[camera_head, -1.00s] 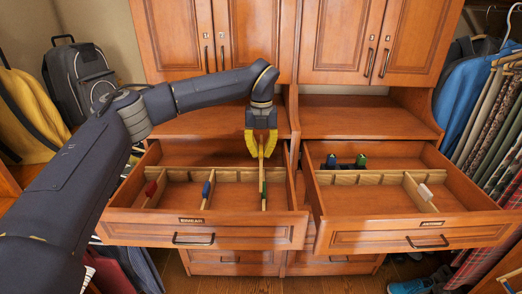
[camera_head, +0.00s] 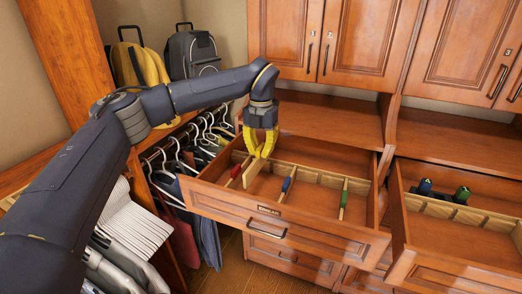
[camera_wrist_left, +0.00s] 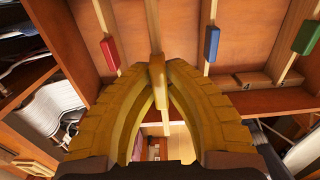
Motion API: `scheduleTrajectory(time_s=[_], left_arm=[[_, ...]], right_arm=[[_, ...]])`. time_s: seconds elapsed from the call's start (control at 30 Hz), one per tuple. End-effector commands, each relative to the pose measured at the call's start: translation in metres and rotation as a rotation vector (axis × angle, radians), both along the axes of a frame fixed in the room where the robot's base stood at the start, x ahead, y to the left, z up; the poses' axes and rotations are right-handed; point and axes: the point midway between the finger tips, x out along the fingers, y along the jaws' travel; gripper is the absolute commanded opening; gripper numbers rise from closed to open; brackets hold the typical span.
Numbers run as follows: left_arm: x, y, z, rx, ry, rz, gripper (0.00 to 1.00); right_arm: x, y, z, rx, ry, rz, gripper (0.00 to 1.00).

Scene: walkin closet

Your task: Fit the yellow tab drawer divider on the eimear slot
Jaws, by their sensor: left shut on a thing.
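My left gripper (camera_head: 262,148) has yellow fingers and is shut on the yellow tab drawer divider (camera_head: 252,172), a thin wooden strip. It holds the divider over the left open drawer (camera_head: 335,228), whose front label (camera_head: 268,210) seems to read Eimear. The divider is between the red tab divider (camera_head: 236,170) and the blue tab divider (camera_head: 286,184); the green tab divider (camera_head: 343,200) is farther right. In the left wrist view, the yellow tab (camera_wrist_left: 157,85) sits between the fingers. I cannot tell whether its end touches the slotted rail (camera_head: 308,173). My right gripper is not in view.
A second open drawer (camera_head: 450,270) at right holds a blue object (camera_head: 425,186) and a green object (camera_head: 462,194) behind its rail. Hanging clothes (camera_head: 200,220) are left of the drawers. Cabinet doors (camera_head: 330,40) are above; the shelf (camera_head: 325,118) below them is bare.

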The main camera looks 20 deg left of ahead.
Motion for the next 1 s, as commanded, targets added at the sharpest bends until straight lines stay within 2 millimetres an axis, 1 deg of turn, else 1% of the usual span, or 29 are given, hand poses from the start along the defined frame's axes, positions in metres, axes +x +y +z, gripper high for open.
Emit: scheduleTrajectory(time_s=[0.27, 0.7, 1.0], left_arm=[[0.000, 0.000, -0.009, 0.000, 0.000, -0.001, 0.00], [0.000, 0.000, -0.035, 0.000, 0.000, 0.000, 0.00], [0.000, 0.000, -0.039, 0.000, -0.002, 0.000, 0.00]], right_arm=[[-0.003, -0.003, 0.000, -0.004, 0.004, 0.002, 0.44], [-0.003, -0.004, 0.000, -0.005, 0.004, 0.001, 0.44], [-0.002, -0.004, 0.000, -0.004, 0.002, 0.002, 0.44]])
